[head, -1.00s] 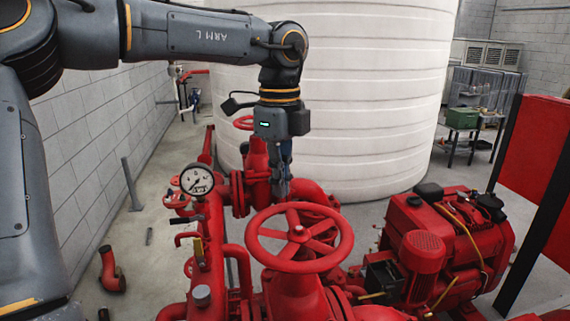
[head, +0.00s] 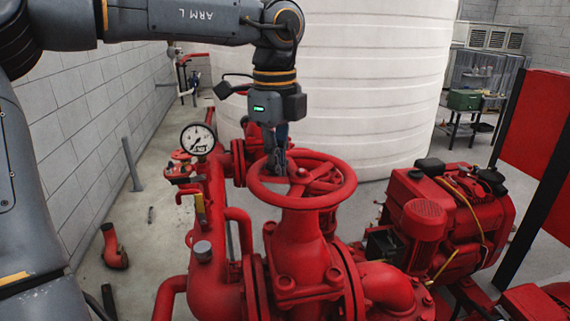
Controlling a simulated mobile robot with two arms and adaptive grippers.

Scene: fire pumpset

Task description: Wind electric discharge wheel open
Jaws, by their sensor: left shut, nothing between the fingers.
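A large red spoked handwheel (head: 302,205) tops a red valve body (head: 304,252) in the middle of the head view. My left gripper (head: 277,170) points down from above at the wheel's far left part. Its fingers are shut and empty, and their tips overlap the wheel's opening near the rim and hub. Whether they touch a spoke or the rim I cannot tell. My right gripper is out of view.
A pressure gauge (head: 198,139) stands on red piping left of the wheel. A red engine (head: 446,220) sits to the right. A white ribbed tank (head: 370,90) stands behind. A red panel (head: 537,120) is at the far right.

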